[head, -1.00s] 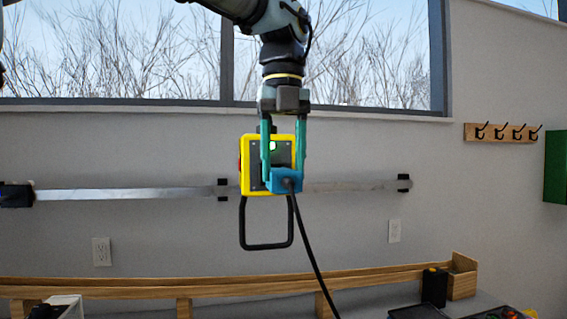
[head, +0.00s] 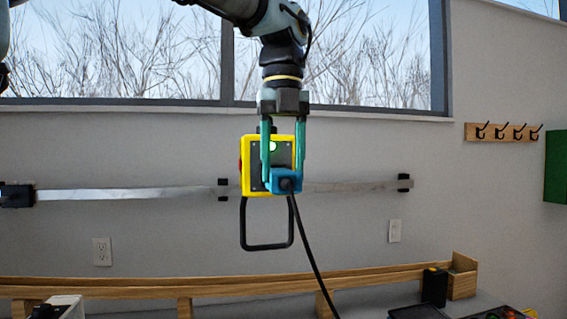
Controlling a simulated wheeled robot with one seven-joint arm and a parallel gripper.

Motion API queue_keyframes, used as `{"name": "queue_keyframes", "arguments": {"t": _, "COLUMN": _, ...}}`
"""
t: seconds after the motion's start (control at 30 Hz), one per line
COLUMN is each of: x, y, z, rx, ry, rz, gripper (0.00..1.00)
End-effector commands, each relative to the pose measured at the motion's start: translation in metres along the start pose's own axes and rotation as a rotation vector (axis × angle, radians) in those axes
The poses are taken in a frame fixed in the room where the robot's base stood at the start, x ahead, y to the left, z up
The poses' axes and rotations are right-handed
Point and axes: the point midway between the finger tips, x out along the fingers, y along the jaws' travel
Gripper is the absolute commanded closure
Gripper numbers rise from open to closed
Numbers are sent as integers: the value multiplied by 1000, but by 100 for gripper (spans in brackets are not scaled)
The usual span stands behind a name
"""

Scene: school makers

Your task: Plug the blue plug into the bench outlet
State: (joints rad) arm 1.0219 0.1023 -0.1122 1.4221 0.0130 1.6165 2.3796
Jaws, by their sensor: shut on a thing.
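My gripper (head: 284,178) hangs from above in the head view, its two teal fingers pointing down. It is shut on the blue plug (head: 293,174), a small block with a black cable trailing down and to the right. Right behind the plug is a yellow box (head: 247,186) with a dark face, a pale round light and a black loop handle below. The box looks like the bench outlet. The plug covers the lower right of its face, so its sockets and the plug's front are hidden. I cannot tell whether plug and box touch.
A metal strip (head: 130,194) runs along the wall behind. White wall outlets (head: 102,251) and (head: 394,231) sit lower down. A wooden ledge (head: 120,287) lines the bench, with a black object (head: 434,288) at right.

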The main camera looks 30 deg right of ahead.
Motion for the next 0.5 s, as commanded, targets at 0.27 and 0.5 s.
{"name": "queue_keyframes", "arguments": {"t": 0.27, "x": -1, "y": 0, "z": 6, "rx": 0, "ry": 0, "rz": 0, "gripper": 100}}
{"name": "queue_keyframes", "arguments": {"t": 0.5, "x": 0, "y": 0, "z": 10, "rx": 1, "ry": 0, "rz": 0, "gripper": 100}}
